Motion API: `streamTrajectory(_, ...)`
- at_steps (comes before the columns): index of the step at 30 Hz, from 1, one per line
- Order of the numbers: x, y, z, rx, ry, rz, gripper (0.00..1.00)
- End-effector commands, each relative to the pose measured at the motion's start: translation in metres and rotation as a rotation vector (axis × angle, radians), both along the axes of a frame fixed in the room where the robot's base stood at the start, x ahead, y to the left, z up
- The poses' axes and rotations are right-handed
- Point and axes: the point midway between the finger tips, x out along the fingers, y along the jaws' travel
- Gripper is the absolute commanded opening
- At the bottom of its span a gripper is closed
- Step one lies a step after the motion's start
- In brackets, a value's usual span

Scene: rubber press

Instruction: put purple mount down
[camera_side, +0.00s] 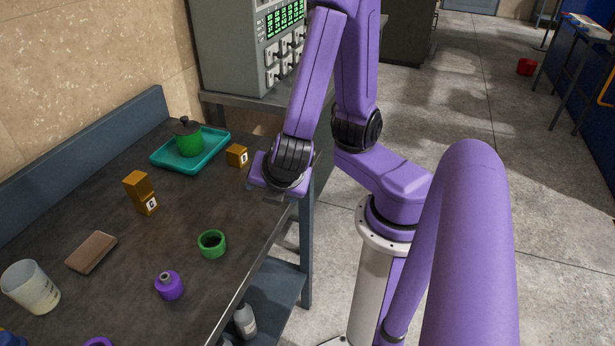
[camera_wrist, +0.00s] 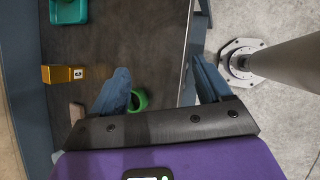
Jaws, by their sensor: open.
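The purple mount (camera_side: 169,287), a small purple cylinder with a narrower greyish top, stands upright on the dark table (camera_side: 120,265), near its front edge in the side view. My gripper (camera_side: 276,196) is over the table's right edge, well apart from the mount, beyond the green ring. In the wrist view the two blue-grey fingers of my gripper (camera_wrist: 163,80) are spread wide with nothing between them. The purple mount does not show in the wrist view.
A green ring (camera_side: 212,244) lies between my gripper and the mount. A teal tray (camera_side: 218,148) holds a green mount (camera_side: 189,144). Orange blocks (camera_side: 140,192) (camera_side: 237,156), a brown block (camera_side: 92,252), a pale cup (camera_side: 31,288) and a partly cut-off purple ring (camera_side: 98,342) are around.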

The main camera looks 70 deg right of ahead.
Motion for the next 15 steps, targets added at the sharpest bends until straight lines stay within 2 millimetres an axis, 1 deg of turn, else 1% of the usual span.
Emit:
streamTrajectory(1, -0.011, -0.006, 0.006, 0.101, 0.039, -0.117, 0.77)
streamTrajectory(3, -0.027, -0.010, 0.013, 0.224, 0.095, -0.257, 0.77)
streamTrajectory(6, -0.047, -0.009, 0.024, 0.385, 0.165, -0.419, 0.77)
streamTrajectory(10, -0.063, -0.003, 0.037, 0.540, 0.227, -0.555, 0.77)
streamTrajectory(15, -0.071, 0.002, 0.046, 0.622, 0.261, -0.622, 0.77)
